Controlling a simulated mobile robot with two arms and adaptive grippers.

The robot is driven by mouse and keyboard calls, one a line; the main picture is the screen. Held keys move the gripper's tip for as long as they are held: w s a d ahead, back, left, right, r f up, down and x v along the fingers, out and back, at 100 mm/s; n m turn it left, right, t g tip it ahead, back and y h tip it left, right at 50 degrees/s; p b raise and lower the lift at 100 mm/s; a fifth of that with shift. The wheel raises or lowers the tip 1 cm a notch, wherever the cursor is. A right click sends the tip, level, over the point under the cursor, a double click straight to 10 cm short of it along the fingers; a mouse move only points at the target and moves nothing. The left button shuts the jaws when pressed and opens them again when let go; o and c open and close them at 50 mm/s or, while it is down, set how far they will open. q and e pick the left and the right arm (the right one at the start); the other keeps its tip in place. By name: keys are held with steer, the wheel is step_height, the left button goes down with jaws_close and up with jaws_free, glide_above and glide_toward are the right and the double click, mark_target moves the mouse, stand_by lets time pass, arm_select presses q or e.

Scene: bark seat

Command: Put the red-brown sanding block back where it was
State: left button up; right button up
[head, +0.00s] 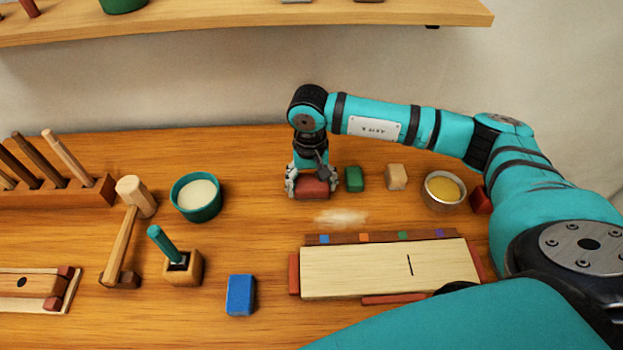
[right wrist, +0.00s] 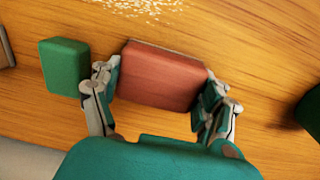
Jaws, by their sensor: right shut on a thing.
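The red-brown sanding block (head: 311,188) is at the back middle of the bench in the head view. My right gripper (head: 312,184) is shut on it from above, one finger on each side. In the right wrist view the block (right wrist: 162,76) sits between the two fingers of the gripper (right wrist: 158,88). It is at or just above the wood; I cannot tell if it touches. My left gripper is not in view.
A green block (head: 354,179) stands close right of the held block, with a beige block (head: 396,177) beyond. Pale dust (head: 341,217) lies in front. A teal bowl (head: 196,197) is left, a board (head: 390,268) nearer, and a blue block (head: 240,295) front left.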

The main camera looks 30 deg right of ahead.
mark_target(310, 181)
steer(key=shift+f+b, duration=0.2)
steer(key=shift+b, duration=0.1)
steer(key=o, duration=1.1)
steer(key=shift+o, duration=0.2)
steer(key=shift+r, duration=0.1)
steer(key=shift+r+p, duration=0.2)
steer(key=shift+p, duration=0.15)
steer(key=shift+r+b, duration=0.35)
steer(key=shift+r, duration=0.05)
step_height(310, 181, up, 10)
steer(key=shift+w+a+f+b, duration=0.1)
steer(key=shift+a+f+b, duration=0.05)
steer(key=shift+b, duration=0.9)
steer(key=shift+r, duration=0.65)
